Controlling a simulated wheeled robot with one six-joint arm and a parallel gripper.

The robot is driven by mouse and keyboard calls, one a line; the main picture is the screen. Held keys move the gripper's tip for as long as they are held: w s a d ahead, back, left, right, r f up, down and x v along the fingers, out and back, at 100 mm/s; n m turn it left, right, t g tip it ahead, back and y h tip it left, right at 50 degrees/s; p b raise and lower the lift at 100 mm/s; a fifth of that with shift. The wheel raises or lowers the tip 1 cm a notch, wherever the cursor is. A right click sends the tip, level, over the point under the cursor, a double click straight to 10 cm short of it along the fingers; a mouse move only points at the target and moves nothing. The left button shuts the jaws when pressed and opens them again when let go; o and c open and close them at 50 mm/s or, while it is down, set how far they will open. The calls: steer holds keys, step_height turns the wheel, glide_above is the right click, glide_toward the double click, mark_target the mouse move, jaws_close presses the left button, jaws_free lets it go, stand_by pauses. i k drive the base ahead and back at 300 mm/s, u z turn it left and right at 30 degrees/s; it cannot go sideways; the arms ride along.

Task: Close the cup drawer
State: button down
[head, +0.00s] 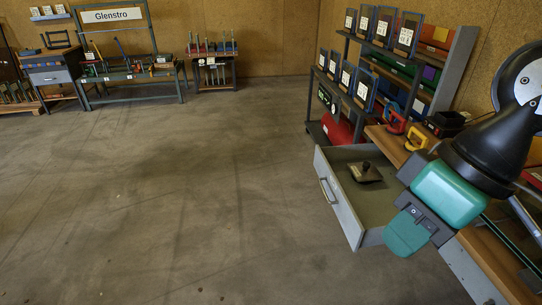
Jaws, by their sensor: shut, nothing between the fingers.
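The drawer (340,203) is pulled well out of the wooden bench, with a pale grey front and a metal handle (328,190) facing left. A dark object with a knob (365,173) lies inside it; I cannot tell whether it is a cup. My gripper (405,235), teal and grey, hangs over the drawer's near right end, pointing down and left. It is shut and empty. It hides the drawer's near right corner, and I cannot tell whether it touches the drawer. The handle is clear of my gripper.
Behind the drawer stands a rack (362,70) of numbered frames. Red and yellow clamps (416,138) lie on the bench top (388,145). A second drawer front shows at the bottom right (470,278). The concrete floor (200,190) left of the drawer is free.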

mark_target(364, 212)
steer(key=u, duration=0.3)
steer(key=i, duration=0.95)
steer(key=z, duration=0.1)
